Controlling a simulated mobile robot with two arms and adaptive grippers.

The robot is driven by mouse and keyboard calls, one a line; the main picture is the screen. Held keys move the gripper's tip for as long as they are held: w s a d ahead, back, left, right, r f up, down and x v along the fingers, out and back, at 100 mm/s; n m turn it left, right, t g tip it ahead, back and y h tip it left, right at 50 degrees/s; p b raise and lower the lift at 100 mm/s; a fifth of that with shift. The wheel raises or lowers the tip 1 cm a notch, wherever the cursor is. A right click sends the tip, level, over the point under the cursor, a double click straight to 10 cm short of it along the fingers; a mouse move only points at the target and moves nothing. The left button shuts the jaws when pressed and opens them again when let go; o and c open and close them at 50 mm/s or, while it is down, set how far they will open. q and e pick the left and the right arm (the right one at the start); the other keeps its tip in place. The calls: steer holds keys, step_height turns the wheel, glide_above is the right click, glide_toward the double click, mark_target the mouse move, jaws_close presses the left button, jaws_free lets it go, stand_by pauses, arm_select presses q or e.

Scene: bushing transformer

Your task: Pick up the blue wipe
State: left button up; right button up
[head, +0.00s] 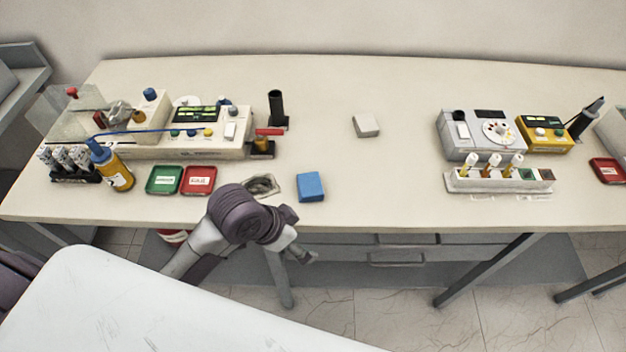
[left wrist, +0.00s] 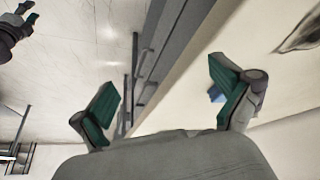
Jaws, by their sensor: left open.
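The blue wipe (head: 311,187) is a small blue block-like pad lying on the bench top (head: 350,200), near its front edge. My left gripper (head: 303,256) is in front of the bench edge, nearer the camera than the wipe and apart from it. In the left wrist view the left gripper (left wrist: 165,105) has its two green-padded fingers spread wide with nothing between them. A small piece of the wipe (left wrist: 215,94) shows there behind the right-hand finger, which hides most of it.
A grey-brown dish (head: 262,186) lies left of the wipe, beside red (head: 199,180) and green (head: 164,180) trays. A pale block (head: 366,125) sits farther back. A rack with vials (head: 499,178) stands to the right.

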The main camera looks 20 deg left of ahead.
arm_select(q)
steer(key=w+r+m, duration=0.1)
steer(key=w, duration=0.1)
steer(key=w+a+r+m, duration=0.1)
steer(key=w+r, duration=0.1)
steer(key=w+r+m+g+h, duration=0.1)
steer(key=w+r+m, duration=0.1)
steer(key=w, duration=0.1)
steer(key=shift+a, duration=0.15)
steer(key=m+g, duration=0.1)
steer(key=m, duration=0.1)
glide_toward(313, 183)
steer(key=x, duration=0.1)
steer(key=p+x, duration=0.1)
steer(key=x, duration=0.2)
steer(key=shift+s+a+f, duration=0.1)
steer(key=shift+s+a, duration=0.15)
steer(key=shift+s, duration=0.1)
steer(key=x, duration=0.1)
steer(key=p+x, duration=0.2)
steer(key=x, duration=0.1)
steer(key=shift+w+d, duration=0.3)
steer(key=shift+w+d+f, duration=0.1)
steer(key=shift+f, duration=0.35)
steer(key=c, duration=0.9)
